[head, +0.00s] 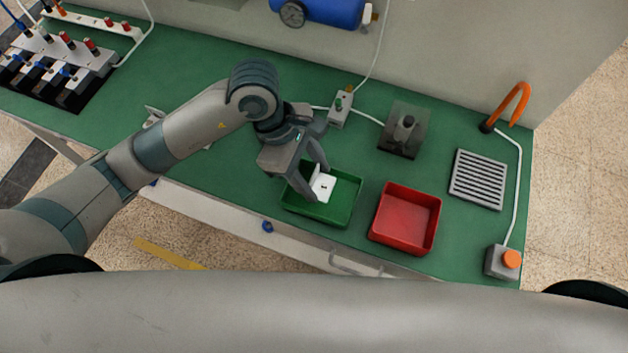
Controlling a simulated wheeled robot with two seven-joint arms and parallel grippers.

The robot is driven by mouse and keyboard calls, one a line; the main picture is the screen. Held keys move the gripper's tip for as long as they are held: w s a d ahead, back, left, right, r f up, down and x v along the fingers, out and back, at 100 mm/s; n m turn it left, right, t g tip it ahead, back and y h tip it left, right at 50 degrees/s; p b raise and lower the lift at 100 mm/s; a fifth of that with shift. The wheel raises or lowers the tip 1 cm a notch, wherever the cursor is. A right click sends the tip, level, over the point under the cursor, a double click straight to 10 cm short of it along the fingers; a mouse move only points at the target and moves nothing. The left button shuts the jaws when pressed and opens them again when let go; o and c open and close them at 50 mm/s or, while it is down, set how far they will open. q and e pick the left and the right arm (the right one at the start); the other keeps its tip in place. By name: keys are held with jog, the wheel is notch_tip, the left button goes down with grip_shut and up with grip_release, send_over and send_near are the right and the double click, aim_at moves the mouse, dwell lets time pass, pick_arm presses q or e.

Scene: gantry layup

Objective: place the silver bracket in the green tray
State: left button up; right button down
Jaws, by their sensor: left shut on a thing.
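The silver bracket (324,186) is a small pale L-shaped piece with a dark hole. It shows over the inside of the green tray (340,214), between the fingers of my left gripper (316,186). My left gripper points down at the tray's left part and is shut on the bracket. I cannot tell whether the bracket touches the tray's floor. The tray's left side is partly hidden by the gripper. My right gripper is not in view.
A red tray (405,218) stands just right of the green one. Behind are a small valve box (340,110) and a dark fixture (403,135). A slotted grey plate (478,179) and an orange-button box (503,262) are at right.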

aim_at(314, 184)
pick_arm(q)
jog(key=shift+f+p, duration=0.95)
jog(key=shift+f, duration=1)
jog(key=shift+f, duration=0.15)
jog(key=o, duration=1.1)
